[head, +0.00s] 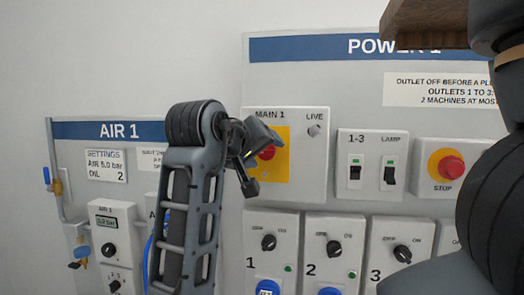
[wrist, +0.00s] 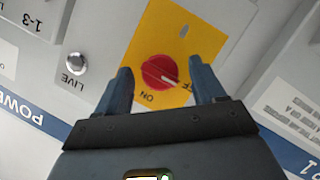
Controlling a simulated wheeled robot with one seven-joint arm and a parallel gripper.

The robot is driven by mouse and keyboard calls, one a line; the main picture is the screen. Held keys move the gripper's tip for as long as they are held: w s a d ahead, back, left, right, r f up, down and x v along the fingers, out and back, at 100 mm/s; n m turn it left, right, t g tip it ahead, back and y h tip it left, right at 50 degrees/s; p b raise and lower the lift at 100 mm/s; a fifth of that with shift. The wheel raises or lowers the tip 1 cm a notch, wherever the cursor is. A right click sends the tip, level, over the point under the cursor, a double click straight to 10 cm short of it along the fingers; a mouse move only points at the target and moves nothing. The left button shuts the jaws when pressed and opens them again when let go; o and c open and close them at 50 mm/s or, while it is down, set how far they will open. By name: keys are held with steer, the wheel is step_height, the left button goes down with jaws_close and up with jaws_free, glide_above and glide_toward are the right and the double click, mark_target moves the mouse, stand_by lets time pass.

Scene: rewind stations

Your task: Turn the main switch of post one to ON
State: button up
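The main switch is a red round knob (wrist: 160,72) on a yellow plate (wrist: 188,40), under the label MAIN 1 on the POWER 1 board. In the wrist view its white mark points toward the OFF lettering on the right; ON is printed just below the knob. My gripper (wrist: 160,66) is open, with one finger on each side of the knob and gaps showing between. I cannot tell how far the fingertips are from the panel. In the head view my gripper (head: 262,160) partly covers the knob (head: 267,153) and the yellow plate (head: 283,165).
The LIVE lamp (head: 314,130) looks unlit. To the right are the 1-3 switch (head: 355,172), the LAMP switch (head: 390,172) and the red STOP button (head: 452,167). Outlet boxes with black knobs (head: 268,242) sit below. The AIR 1 board (head: 120,131) is left.

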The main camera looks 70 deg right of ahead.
steer(key=c, duration=1)
steer(key=m+t+b, duration=0.1)
steer(key=m+t, duration=0.1)
steer(key=m, duration=0.1)
steer(key=shift+s+m+y, duration=0.15)
steer(key=shift+m+y, duration=0.15)
steer(key=shift+y, duration=0.1)
steer(key=m+t+b, duration=0.2)
steer(key=m, duration=0.1)
steer(key=shift+s+t, duration=0.15)
steer(key=shift+t, duration=0.25)
steer(key=m+b, duration=0.1)
steer(key=m+t+b, duration=0.1)
steer(key=b, duration=0.1)
steer(key=m+t+b, duration=0.1)
steer(key=b, duration=0.1)
steer(key=shift+s+f+m, duration=0.15)
steer(key=shift+f+m, duration=0.1)
steer(key=shift+m, duration=0.05)
steer(key=m+t+b, duration=0.1)
steer(key=m+b, duration=0.1)
steer(key=b, duration=0.1)
steer(key=shift+r+b, duration=0.15)
steer(key=shift+b, duration=0.15)
steer(key=shift+t, duration=0.4)
steer(key=o, duration=1)
